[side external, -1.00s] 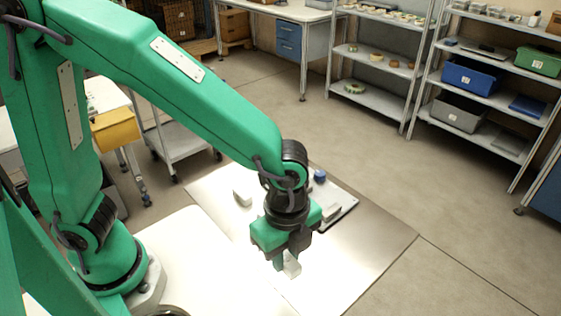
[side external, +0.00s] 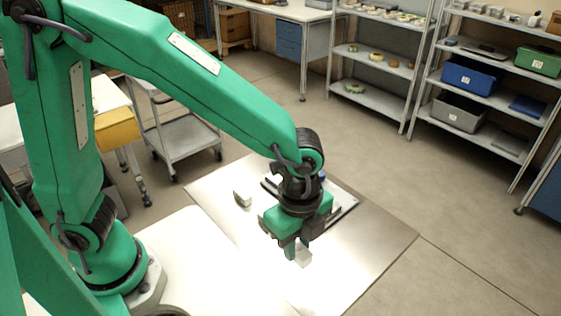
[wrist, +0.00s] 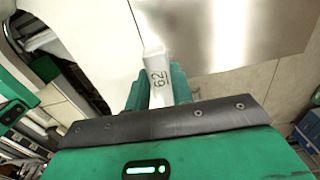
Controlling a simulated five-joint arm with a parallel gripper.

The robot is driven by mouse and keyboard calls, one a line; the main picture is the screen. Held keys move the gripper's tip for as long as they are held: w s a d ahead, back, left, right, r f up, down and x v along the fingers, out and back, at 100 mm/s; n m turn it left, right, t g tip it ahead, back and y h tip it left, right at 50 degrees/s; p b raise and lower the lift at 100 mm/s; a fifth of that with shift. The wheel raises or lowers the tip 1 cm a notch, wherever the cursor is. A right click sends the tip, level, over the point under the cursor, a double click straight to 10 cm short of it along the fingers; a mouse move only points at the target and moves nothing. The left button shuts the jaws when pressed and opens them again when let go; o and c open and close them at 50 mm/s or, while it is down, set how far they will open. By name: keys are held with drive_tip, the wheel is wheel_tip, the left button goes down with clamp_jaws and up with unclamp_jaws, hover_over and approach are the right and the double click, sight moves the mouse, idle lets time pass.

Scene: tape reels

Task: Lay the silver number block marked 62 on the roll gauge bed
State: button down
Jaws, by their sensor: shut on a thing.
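The silver number block (wrist: 157,82) shows its mark 62 in the wrist view, held upright between my green fingers. In the side view the block (side external: 304,258) shows pale at the fingertips. My gripper (side external: 298,248) is shut on it, pointing down above the metal sheet. Behind my gripper lies a flat, dark-edged plate (side external: 347,207), apparently the roll gauge, with a blue part beside my wrist. My gripper hides much of it, so its bed cannot be made out clearly.
A small white block (side external: 242,197) stands on the shiny metal sheet (side external: 365,250), left of my gripper. The right and front of the sheet are clear. A trolley (side external: 185,138) and shelves stand farther back.

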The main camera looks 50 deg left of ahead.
drive_tip(key=w+a+r, duration=0.1)
drive_tip(key=w+a, duration=0.3)
drive_tip(key=w, duration=0.8)
drive_tip(key=shift+n, duration=0.4)
drive_tip(key=w+a+f, duration=0.2)
drive_tip(key=a, duration=0.1)
drive_tip(key=w+a+f, duration=0.2)
drive_tip(key=w+a, duration=0.1)
drive_tip(key=w+a+f, duration=0.2)
drive_tip(key=shift+w+a+f, duration=0.35)
drive_tip(key=shift+a+f, duration=0.05)
drive_tip(key=shift+f, duration=2)
drive_tip(key=shift+f, duration=0.15)
drive_tip(key=c, duration=1.2)
unclamp_jaws()
wheel_tip(320, 180, up, 12)
drive_tip(key=shift+r, duration=0.2)
